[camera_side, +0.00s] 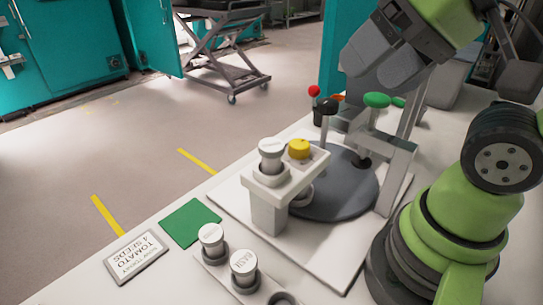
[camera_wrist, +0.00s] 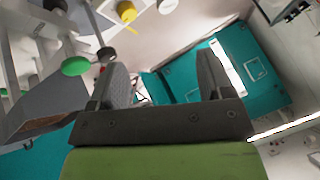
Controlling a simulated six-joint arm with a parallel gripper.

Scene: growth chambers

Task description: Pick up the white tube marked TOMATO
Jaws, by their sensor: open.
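Three white-capped tubes show in the side view. One (camera_side: 211,236) stands in the small white rack at the front, and beside it stands another (camera_side: 244,264) whose cap seems to read BASIL. A third (camera_side: 271,152) stands upright in the raised white holder. I cannot read TOMATO on any tube. A card (camera_side: 136,256) on the table reads TOMATO, 4 SEEDS. My gripper (camera_side: 375,72) is high at the upper right, well away from the tubes. In the wrist view its two fingers (camera_wrist: 164,82) are apart with nothing between them.
A yellow cap (camera_side: 299,149) sits beside the raised tube. Behind are a dark round plate (camera_side: 345,195) and posts with green (camera_side: 377,100), black and red tops. A green square (camera_side: 190,223) lies near the card. An empty rack hole (camera_side: 283,299) is at the front.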

